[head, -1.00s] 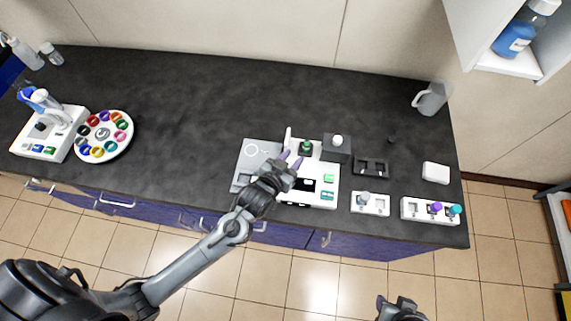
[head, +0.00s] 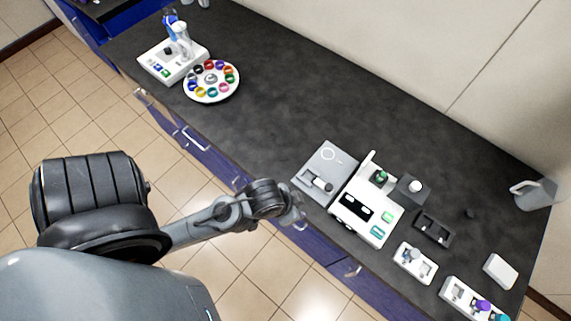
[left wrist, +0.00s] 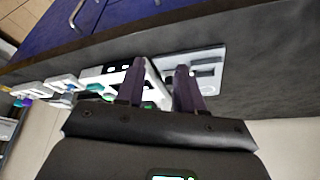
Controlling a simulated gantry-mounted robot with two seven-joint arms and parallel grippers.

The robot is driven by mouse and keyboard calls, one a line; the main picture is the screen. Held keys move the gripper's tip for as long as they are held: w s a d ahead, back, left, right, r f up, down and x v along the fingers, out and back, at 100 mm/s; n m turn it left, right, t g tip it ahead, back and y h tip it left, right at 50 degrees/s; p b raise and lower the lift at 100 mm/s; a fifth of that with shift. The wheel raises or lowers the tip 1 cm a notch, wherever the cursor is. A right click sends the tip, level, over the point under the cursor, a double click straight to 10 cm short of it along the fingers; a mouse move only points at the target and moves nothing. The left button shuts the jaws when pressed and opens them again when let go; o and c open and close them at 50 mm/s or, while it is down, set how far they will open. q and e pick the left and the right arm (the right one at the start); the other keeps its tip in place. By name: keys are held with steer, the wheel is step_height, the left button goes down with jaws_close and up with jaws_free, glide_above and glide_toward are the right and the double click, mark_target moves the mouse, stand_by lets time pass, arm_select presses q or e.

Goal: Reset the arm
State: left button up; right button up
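My left gripper (head: 292,208) is in front of the bench's front edge in the head view, near the grey plate (head: 325,158) and the white device (head: 384,228) with black and green panels. In the left wrist view my left gripper (left wrist: 160,78) has its two purple fingers apart, with nothing held between them. The white device (left wrist: 108,72) and the grey plate (left wrist: 207,60) lie beyond the fingers there. My left arm reaches in from the lower left of the head view. My right gripper is not in view.
A second white device (head: 160,70) and a round tray of coloured caps (head: 222,92) stand far left. White racks (head: 416,252) (head: 456,292), a black holder (head: 436,226), a white box (head: 501,271) and a jug (head: 533,194) are right. The bench middle (head: 290,90) is clear.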

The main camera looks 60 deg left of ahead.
arm_select(q)
steer(key=s, duration=0.2)
steer(key=g, duration=0.1)
steer(key=shift+s+a+r, duration=0.25)
steer(key=shift+s+a, duration=0.15)
step_height(320, 180, up, 22)
steer(key=p, duration=2.2)
steer(key=shift+f, duration=0.15)
